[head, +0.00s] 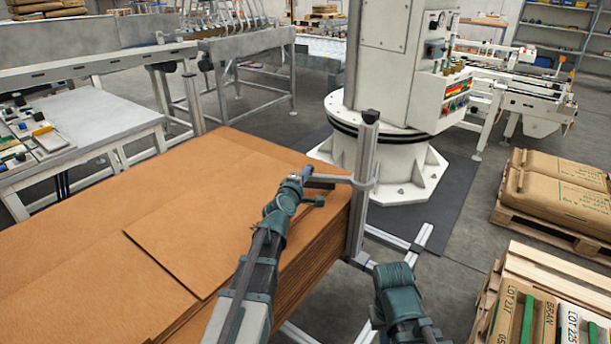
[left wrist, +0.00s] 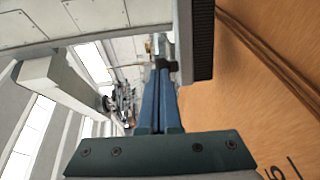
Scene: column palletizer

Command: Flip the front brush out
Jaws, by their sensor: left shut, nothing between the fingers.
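The front brush (head: 335,180) is a short grey bar that reaches left from an upright metal post (head: 361,215) at the corner of the cardboard sheet stack. In the left wrist view the brush (left wrist: 203,40) shows as a grey strip with dark bristles, close to the brown cardboard. My left gripper (head: 306,172) is at the brush's free left end. Its blue fingers (left wrist: 160,68) are shut and empty, beside the brush's end; whether they touch it I cannot tell. Only a teal part of my right arm shows at the bottom; its gripper is not visible.
The stack of brown cardboard sheets (head: 90,230) fills the left. A white machine column (head: 385,105) stands behind the post. Pallets with sacks (head: 565,195) are on the right. Grey floor (head: 450,235) lies open between post and pallets.

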